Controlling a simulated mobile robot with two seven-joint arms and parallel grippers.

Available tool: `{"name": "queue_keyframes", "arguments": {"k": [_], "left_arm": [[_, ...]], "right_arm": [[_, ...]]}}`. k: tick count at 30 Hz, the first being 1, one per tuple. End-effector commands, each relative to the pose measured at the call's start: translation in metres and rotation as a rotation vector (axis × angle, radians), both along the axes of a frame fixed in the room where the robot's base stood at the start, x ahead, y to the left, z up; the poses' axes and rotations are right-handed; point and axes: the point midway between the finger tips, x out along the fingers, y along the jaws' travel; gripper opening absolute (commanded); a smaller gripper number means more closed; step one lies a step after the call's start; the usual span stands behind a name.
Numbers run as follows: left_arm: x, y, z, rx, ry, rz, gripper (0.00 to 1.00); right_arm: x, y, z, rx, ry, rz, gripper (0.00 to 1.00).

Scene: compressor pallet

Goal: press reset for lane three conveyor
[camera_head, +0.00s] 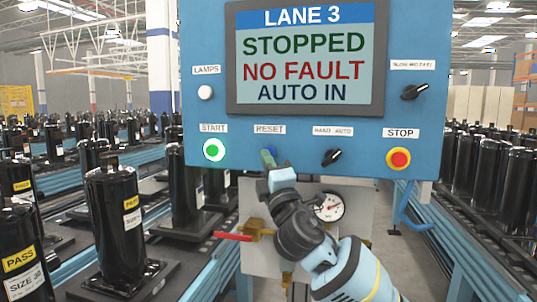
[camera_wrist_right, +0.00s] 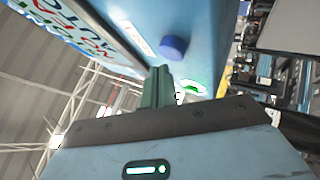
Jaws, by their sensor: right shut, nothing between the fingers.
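The blue control panel (camera_head: 400,130) carries a screen (camera_head: 305,55) reading "LANE 3, STOPPED, NO FAULT, AUTO IN". Under the RESET label (camera_head: 269,129) is a blue button (camera_head: 273,151), mostly hidden behind my right gripper (camera_head: 268,160). In the right wrist view the round blue button (camera_wrist_right: 174,47) stands out from the panel. My right gripper's fingers (camera_wrist_right: 161,72) are shut and empty, their tips close to that button. A small gap seems to show between them; I cannot tell the exact distance. My left gripper is not in view.
The lit green START button (camera_head: 213,150) is left of RESET. A black HAND/AUTO knob (camera_head: 332,157) and the red STOP button (camera_head: 398,158) are to the right. Below are a gauge (camera_head: 329,206) and a red valve handle (camera_head: 233,236). Black compressors (camera_head: 115,225) line conveyors on both sides.

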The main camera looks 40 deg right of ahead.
Motion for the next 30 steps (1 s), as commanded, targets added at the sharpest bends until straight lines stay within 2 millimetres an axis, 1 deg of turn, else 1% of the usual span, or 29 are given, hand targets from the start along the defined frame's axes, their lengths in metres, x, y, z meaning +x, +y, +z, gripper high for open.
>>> {"name": "queue_keyframes", "arguments": {"k": [5,19,30], "left_arm": [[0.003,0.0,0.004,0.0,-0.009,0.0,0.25],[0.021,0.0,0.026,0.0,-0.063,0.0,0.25],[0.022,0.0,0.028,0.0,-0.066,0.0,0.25]], "right_arm": [[-0.004,0.005,0.001,0.0,-0.001,0.002,0.0],[-0.03,0.035,0.002,0.0,-0.003,0.003,0.0],[-0.032,0.038,0.0,-0.001,0.0,0.0,0.0]]}}
